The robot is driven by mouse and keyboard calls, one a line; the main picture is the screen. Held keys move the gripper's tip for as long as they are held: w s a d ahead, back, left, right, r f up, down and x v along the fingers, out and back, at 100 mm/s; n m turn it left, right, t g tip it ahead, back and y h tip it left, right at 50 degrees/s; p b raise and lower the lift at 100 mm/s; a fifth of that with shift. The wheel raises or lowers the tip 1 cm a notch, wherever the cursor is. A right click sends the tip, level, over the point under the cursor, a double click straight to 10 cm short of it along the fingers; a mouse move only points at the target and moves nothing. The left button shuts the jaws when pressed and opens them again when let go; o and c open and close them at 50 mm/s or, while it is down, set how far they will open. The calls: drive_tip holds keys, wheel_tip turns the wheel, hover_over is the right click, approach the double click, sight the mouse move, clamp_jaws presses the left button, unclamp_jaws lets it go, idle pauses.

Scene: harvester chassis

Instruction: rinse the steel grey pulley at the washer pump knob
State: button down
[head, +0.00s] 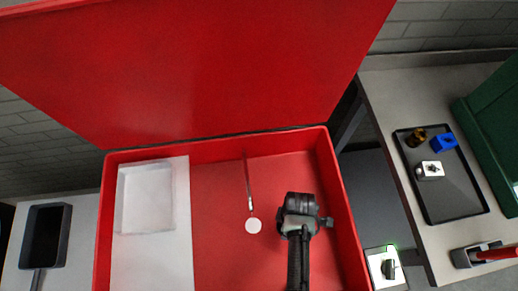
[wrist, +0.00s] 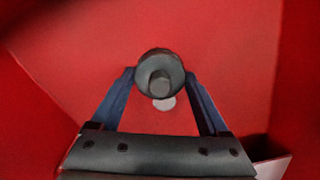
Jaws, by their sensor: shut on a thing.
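My gripper (head: 299,226) is inside the red washer tub in the head view, right of its middle. It is shut on the steel grey pulley (head: 300,203), a dark grey round part. In the wrist view the pulley (wrist: 159,70) sits between the two blue fingers, its round end with a central stub facing the camera. The washer pump knob (head: 390,268) is a dark knob on a white plate with a green glow, outside the tub at its lower right. The pulley is apart from the knob.
The red tub (head: 345,225) has raised walls and an upright red lid (head: 190,70). A thin spout (head: 248,185) and white disc (head: 253,226) are left of my gripper. A clear bin (head: 145,197) stands at left. A black tray (head: 455,190) with several parts lies on the right bench.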

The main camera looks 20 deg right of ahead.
drive_tip(key=s+d+r+p, duration=0.2)
drive_tip(key=s+r+p, duration=0.1)
drive_tip(key=shift+s+d+r, duration=0.1)
drive_tip(key=shift+s+r, duration=0.05)
idle(1.6)
